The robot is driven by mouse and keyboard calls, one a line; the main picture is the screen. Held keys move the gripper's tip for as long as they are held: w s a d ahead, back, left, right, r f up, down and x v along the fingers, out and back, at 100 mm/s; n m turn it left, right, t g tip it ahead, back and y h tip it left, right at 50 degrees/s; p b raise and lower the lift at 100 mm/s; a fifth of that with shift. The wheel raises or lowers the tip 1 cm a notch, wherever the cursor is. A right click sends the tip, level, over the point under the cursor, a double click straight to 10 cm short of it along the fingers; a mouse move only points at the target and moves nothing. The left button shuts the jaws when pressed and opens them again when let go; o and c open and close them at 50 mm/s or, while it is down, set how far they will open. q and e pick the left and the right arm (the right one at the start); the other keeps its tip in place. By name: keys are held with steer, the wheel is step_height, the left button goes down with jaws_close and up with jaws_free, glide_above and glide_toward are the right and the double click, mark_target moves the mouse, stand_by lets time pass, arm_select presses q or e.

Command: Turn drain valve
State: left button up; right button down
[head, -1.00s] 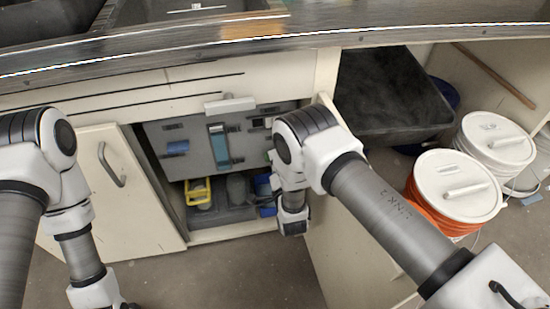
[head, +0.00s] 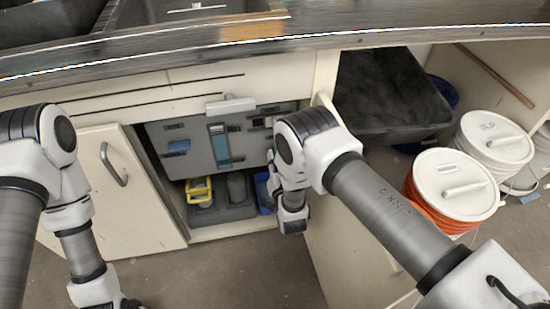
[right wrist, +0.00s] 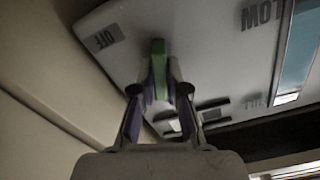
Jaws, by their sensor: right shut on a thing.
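A grey panel (head: 200,150) stands inside the open cabinet under the counter. In the right wrist view the panel (right wrist: 205,45) shows upside-down labels, OFF and LOW among them. A green valve handle (right wrist: 158,55) stands out from it, between these two labels. My right gripper (right wrist: 160,95) is shut on the green handle. In the head view its fingers are mostly hidden behind my right wrist at the panel's right edge. My left gripper (head: 128,303) is at the bottom edge, partly cut off, away from the panel. Its fingers cannot be made out.
A yellow caddy (head: 199,188) and a blue container (head: 264,190) are on the cabinet floor. Open doors flank the opening, the left one (head: 135,205) with a handle. A black basin (head: 390,95) and white-lidded buckets (head: 455,180) stand at right. The counter edge (head: 200,60) runs above.

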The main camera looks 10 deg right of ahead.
steer(key=n, duration=0.4)
stand_by(0.5)
steer(key=c, duration=1.2)
jaws_free()
steer(key=s, duration=1.2)
steer(key=shift+f, duration=0.1)
